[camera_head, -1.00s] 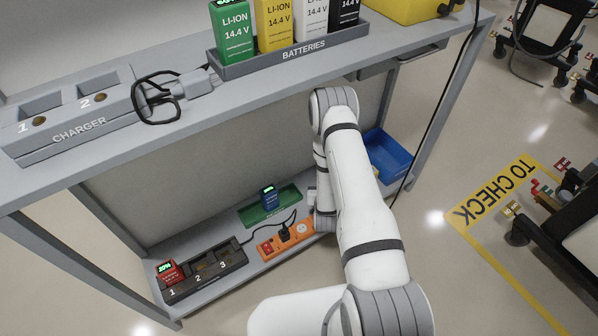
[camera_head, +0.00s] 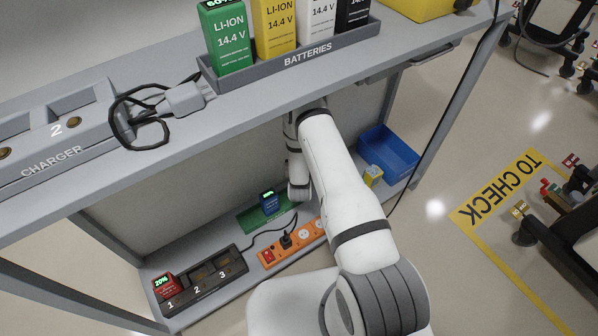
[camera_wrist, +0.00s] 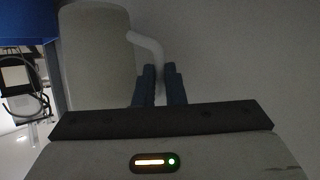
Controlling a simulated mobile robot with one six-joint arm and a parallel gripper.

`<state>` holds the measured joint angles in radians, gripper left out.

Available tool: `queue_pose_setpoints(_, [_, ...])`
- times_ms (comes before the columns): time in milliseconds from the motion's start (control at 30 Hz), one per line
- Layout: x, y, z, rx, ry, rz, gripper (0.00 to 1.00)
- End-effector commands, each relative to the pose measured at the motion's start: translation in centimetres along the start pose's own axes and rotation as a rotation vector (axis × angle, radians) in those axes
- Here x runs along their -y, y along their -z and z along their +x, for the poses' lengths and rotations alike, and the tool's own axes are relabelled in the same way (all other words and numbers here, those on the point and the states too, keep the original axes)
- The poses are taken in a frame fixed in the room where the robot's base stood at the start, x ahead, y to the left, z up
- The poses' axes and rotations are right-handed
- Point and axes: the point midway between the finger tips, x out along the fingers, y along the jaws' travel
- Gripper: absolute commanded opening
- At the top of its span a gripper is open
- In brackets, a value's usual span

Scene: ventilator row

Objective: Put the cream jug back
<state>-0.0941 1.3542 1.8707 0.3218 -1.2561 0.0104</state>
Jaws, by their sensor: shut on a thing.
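In the wrist view, the cream jug (camera_wrist: 97,62) is a pale rounded body with a curved handle (camera_wrist: 150,45) on its right side. My gripper (camera_wrist: 160,82) has its two dark blue fingers closed on the lower part of that handle. The jug's lower end is hidden behind the gripper body. In the head view, my arm reaches under the upper shelf and the wrist is over the lower shelf (camera_head: 215,300). The fingers and the jug do not show there.
On the lower shelf are a charger block (camera_head: 200,283) with a red battery (camera_head: 164,283), an orange power strip (camera_head: 282,252), a green tray (camera_head: 250,219) with a blue battery (camera_head: 270,203), a yellow box (camera_head: 373,175) and a blue bin (camera_head: 388,155). The upper shelf (camera_head: 300,92) overhangs my arm.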

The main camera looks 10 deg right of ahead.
Motion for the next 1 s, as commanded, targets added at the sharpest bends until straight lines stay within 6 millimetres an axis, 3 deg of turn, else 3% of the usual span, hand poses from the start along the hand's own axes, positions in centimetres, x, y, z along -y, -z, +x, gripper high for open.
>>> queue_pose_setpoints(267, [1.3, -4.0, 1.4, -0.002, 0.022, -0.009, 0.00])
queue_pose_setpoints(567, [1.5, -5.7, 2.1, -0.003, 0.024, -0.009, 0.00])
queue_pose_setpoints(833, [1.6, -9.5, 3.6, -0.003, 0.025, -0.010, 0.00])
queue_pose_setpoints(1000, [1.8, -9.6, 3.8, -0.003, 0.024, -0.009, 0.00])
